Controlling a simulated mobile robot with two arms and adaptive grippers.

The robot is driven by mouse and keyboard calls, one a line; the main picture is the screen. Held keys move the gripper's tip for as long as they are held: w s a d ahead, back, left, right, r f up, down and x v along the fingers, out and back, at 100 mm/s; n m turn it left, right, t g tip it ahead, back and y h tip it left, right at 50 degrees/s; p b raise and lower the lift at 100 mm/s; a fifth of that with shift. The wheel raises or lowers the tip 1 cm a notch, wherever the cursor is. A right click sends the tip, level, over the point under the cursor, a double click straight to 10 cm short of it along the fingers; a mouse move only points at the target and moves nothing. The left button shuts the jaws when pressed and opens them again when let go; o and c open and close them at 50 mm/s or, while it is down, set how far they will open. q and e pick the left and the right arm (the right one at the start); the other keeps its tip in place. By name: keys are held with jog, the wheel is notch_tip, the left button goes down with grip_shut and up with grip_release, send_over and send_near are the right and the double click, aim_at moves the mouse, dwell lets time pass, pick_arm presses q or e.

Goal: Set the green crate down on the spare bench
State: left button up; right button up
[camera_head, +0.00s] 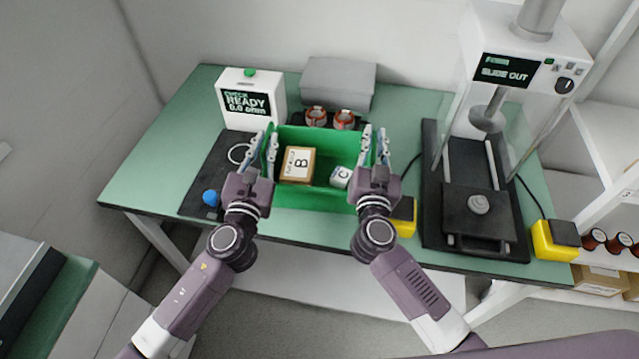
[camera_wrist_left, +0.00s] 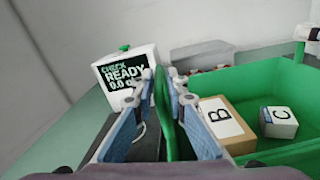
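The green crate (camera_head: 315,196) is at the front of the green-topped bench (camera_head: 150,170), between my two grippers. In it are a brown box marked B (camera_head: 297,165) and a small white block marked C (camera_head: 340,177). My left gripper (camera_head: 264,148) is at the crate's left wall. Whether the crate's base touches the bench is hidden.
A READY tester (camera_head: 250,98) stands behind left, a grey box (camera_head: 338,82) and red-topped cans (camera_head: 316,117) behind. A press machine (camera_head: 475,190) and yellow blocks (camera_head: 555,240) stand right. Another green-topped surface (camera_head: 55,300) is at lower left. Floor shows between.

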aim_at(374, 161)
pick_arm(q)
jog(key=shift+o, duration=1.3)
jog(key=shift+r, duration=0.2)
pick_arm(e)
jog(key=shift+o, duration=1.3)
jog(key=shift+s, duration=0.1)
pick_arm(q)
jog(key=shift+s, duration=0.1)
pick_arm(e)
jog(key=shift+s+a+f, duration=0.1)
jog(key=shift+s+a, duration=0.05)
jog(key=shift+s, duration=0.35)
jog(key=s, duration=0.3)
jog(key=s+a, duration=0.1)
jog(key=s, duration=0.6)
jog(key=shift+s+a, duration=0.35)
jog(key=shift+a, duration=0.05)
pick_arm(q)
jog(key=s+a, duration=0.2)
jog(key=s, duration=0.9)
jog(key=shift+s, duration=0.35)
pick_arm(e)
jog(key=shift+s, duration=0.1)
pick_arm(q)
jog(key=shift+a, duration=0.1)
